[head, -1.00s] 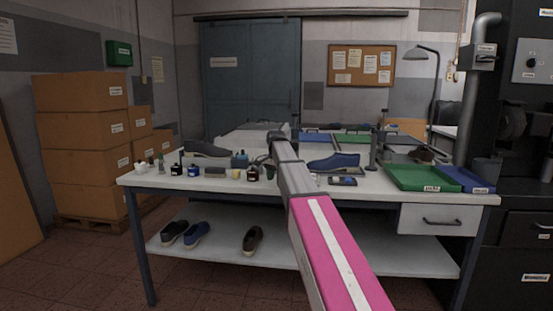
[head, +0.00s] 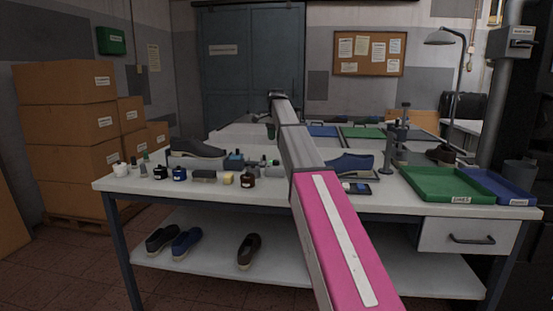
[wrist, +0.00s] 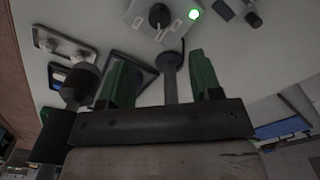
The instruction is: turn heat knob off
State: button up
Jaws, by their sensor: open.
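A black knob (wrist: 159,15) sits on a pale surface at the top of the wrist view, with white marks around it. I cannot read any label there. In the head view my gripper (head: 271,130) hangs from the end of the arm over the back of the workbench (head: 115,183). I cannot make out the knob there.
Several small bottles (head: 179,174) and a dark shoe (head: 197,147) stand left of my arm. A blue shoe (head: 351,163), a press-like stand (head: 397,140), a green tray (head: 447,184) and a blue tray (head: 503,186) are to its right.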

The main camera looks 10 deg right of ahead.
aim_at(276, 163)
notch_tip(276, 163, down, 10)
jog(key=shift+f, duration=0.25)
jog(key=shift+c, duration=0.3)
jog(key=c, duration=0.9)
